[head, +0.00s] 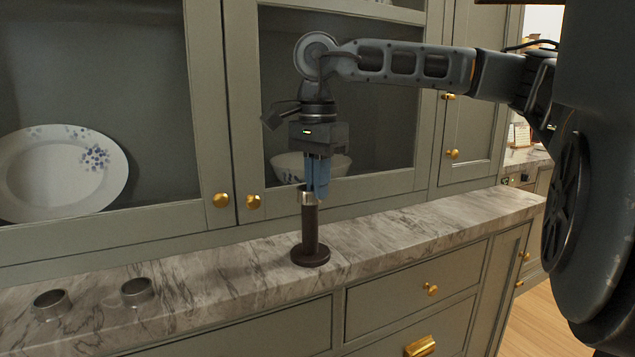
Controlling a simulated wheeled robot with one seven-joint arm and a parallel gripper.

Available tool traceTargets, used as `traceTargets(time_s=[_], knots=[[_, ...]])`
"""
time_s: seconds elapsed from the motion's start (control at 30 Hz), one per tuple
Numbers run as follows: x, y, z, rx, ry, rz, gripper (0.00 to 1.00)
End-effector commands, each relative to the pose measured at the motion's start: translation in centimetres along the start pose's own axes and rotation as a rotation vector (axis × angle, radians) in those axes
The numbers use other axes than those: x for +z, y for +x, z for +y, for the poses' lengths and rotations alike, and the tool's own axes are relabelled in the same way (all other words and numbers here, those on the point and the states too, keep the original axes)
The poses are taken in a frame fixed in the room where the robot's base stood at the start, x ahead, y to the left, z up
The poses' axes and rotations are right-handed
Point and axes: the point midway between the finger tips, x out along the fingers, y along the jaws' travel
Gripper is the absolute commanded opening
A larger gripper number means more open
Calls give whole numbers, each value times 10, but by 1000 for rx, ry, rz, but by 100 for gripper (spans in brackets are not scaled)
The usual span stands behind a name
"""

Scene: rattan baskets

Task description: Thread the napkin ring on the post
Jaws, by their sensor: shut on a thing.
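A dark brown post (310,232) stands upright on a round base on the marble counter. A silver napkin ring (308,198) is at the top of the post, between my blue fingertips. My gripper (317,186) points straight down above the post and is shut on this ring. The ring looks in line with the post's top; I cannot tell whether it is around the post or just above it. Two more silver napkin rings lie on the counter at the left, one at the far left (51,304) and one nearer the post (137,292).
The marble counter (420,222) is clear to the right of the post. Glass-fronted cabinet doors with gold knobs (221,200) rise close behind it. A patterned plate (45,175) and a bowl (285,166) stand behind the glass. Drawers lie below the counter's front edge.

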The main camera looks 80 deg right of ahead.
Motion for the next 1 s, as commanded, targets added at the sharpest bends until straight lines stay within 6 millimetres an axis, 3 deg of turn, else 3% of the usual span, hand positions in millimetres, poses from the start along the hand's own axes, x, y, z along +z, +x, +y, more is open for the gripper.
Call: traceTargets(time_s=[0.37,0.4,0.7,1.0], knots=[[0,10,0,0,0,0,0],[0,8,0,0,0,0,10],[0,9,0,1,0,0,37],[0,11,0,3,0,-1,37]])
